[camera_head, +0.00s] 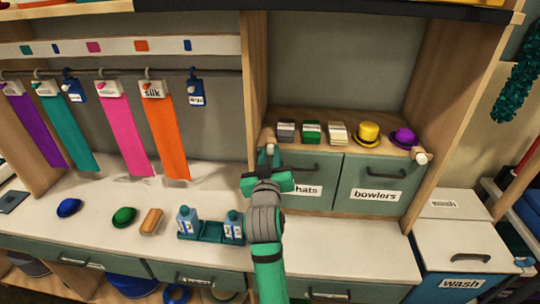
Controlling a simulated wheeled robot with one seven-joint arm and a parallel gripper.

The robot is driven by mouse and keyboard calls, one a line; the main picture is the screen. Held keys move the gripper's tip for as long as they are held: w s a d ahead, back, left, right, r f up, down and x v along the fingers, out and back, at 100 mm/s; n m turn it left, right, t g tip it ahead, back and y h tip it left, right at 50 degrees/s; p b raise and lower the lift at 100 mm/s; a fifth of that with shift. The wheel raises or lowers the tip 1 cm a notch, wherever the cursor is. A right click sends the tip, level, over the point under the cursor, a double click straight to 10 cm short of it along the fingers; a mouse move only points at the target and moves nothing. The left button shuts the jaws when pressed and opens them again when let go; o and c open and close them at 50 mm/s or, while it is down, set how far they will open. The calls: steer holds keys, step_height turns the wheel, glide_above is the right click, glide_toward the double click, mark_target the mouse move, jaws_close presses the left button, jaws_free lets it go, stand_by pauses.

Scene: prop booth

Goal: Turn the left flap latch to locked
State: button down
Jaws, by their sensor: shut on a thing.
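The left flap (325,172) is grey-green with a dark handle and a label whose visible part reads "hats". Its latch (270,147) is at the flap's upper left corner, a small pale piece mostly hidden by my fingers. My gripper (268,156), green, reaches up from below and is shut on this latch. The latch's exact angle cannot be made out. The right flap (365,207), labelled "bowlers", has its own white latch (421,158) at its upper right corner. Both flaps look closed.
A shelf above the flaps holds a yellow hat (368,132), a purple hat (404,138) and small stacks. Blue bottles stand in a teal tray (211,231) left of my arm. Ribbons hang from a rail at left. A wash bin (465,250) stands at right.

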steer(key=n, duration=0.5)
steer(key=shift+h, duration=0.3)
steer(key=shift+r+n, duration=0.1)
steer(key=shift+n, duration=2)
steer(key=c, duration=1.5)
jaws_free()
steer(key=shift+w, duration=0.1)
steer(key=shift+c, duration=0.2)
steer(key=shift+a, duration=0.1)
